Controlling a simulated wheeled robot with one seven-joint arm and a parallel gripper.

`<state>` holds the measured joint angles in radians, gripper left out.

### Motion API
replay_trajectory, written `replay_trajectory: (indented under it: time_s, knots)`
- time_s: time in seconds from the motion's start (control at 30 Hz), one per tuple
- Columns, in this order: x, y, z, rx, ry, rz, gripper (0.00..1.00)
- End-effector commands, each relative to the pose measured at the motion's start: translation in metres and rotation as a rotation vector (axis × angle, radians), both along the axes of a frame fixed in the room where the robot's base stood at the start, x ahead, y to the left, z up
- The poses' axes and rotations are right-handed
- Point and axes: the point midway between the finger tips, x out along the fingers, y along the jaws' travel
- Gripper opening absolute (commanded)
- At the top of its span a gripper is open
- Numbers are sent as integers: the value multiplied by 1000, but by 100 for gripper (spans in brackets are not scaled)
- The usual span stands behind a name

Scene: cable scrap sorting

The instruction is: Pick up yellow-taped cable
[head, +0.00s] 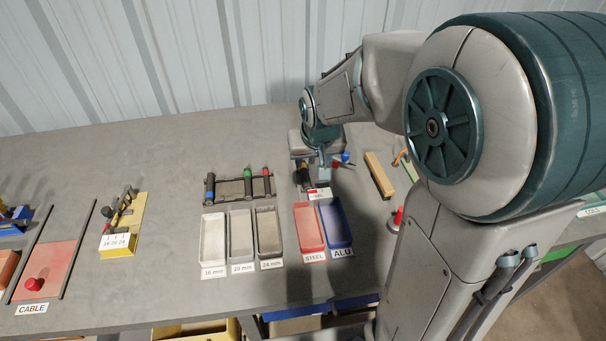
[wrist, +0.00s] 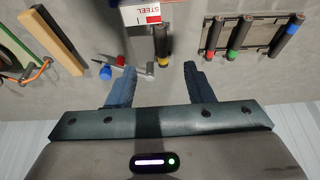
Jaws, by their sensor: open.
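The yellow-taped cable (wrist: 164,48) is a short black piece with a yellow band, lying at the top middle of the wrist view. Its upper end runs up beside a white and red box marked STEEL (wrist: 140,12). My gripper (wrist: 158,76) is open, with its blue-grey fingers apart and nothing held between them. The cable's near end lies just beyond the gap, toward the right finger. In the head view my gripper (head: 323,172) is over the bench, right of the cable rack, and partly hides the dark cable (head: 304,178).
A rack (head: 238,188) holds blue-, green- and red-banded cables. Small blue and red parts (wrist: 106,72) lie near the left finger. A wooden bar (head: 379,175) lies to the right. Grey trays (head: 240,233), a red STEEL tray (head: 309,228) and a blue ALU tray (head: 335,223) stand in front.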

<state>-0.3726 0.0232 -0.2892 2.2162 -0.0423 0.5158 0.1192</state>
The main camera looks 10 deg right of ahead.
Motion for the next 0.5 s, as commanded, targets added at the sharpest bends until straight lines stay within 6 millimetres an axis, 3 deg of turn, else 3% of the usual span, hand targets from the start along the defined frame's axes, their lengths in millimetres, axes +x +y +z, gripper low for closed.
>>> replay_trajectory:
  time_s: [0.23, 0.5]
  knots:
    - [13, 1, -21, -6, -2, -1, 47]
    - [30, 1, -63, -8, 0, -2, 47]
